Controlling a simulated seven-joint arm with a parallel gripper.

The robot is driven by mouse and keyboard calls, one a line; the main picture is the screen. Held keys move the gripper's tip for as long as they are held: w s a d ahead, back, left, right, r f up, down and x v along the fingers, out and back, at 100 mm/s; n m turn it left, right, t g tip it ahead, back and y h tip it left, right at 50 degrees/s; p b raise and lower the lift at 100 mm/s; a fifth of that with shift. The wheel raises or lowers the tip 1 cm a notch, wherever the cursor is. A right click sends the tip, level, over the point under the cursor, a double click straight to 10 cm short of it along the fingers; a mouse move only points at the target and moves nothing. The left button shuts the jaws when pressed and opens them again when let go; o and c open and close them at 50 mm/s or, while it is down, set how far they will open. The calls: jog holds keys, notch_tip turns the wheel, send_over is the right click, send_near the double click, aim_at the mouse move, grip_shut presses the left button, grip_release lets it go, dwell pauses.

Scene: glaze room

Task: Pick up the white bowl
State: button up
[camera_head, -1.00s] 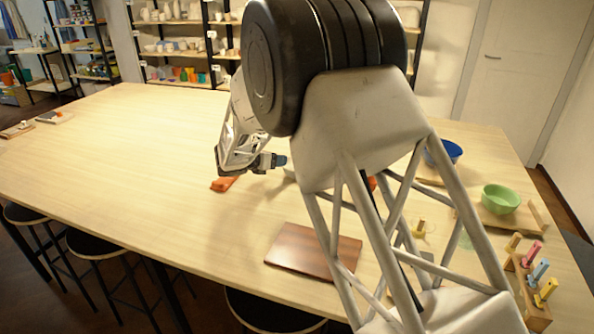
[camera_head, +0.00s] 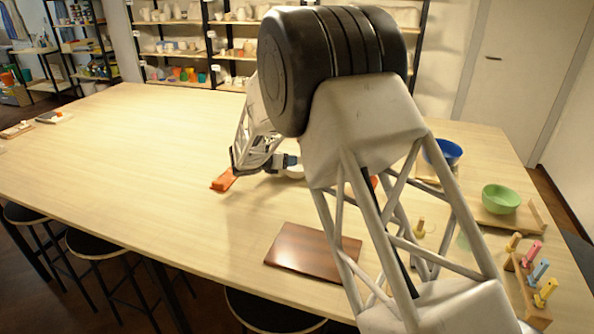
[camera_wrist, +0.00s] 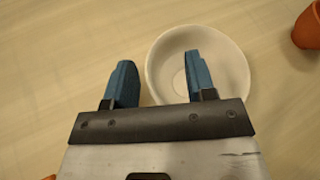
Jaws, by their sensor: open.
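The white bowl (camera_wrist: 236,72) is under my gripper (camera_wrist: 159,60) in the wrist view, upright on the table. My gripper is open, with two blue fingers. The left finger is outside the bowl's left rim and the right finger is over its inside, so the left rim lies between them. Contact with the bowl cannot be told. In the head view only a small part of the bowl (camera_head: 294,173) shows below my gripper (camera_head: 291,161); my arm hides the rest.
A terracotta pot (camera_wrist: 309,27) stands right of the bowl. An orange block (camera_head: 223,180) and a brown board (camera_head: 300,247) lie on the table. A green bowl (camera_head: 501,197), a blue bowl (camera_head: 446,151) and a tool rack (camera_head: 527,280) are at the right.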

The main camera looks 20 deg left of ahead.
jog(key=shift+c, duration=0.2)
grip_shut()
jog(key=shift+r, duration=0.15)
dwell(0.3)
jog(key=shift+r, duration=0.85)
jog(key=shift+s+d+r, duration=0.1)
jog(key=shift+s+r, duration=0.1)
jog(key=shift+r, duration=0.65)
jog(key=s+d+r, duration=0.1)
jog(key=s+d, duration=0.7)
jog(key=s, duration=0.5)
jog(key=shift+d+r, duration=0.2)
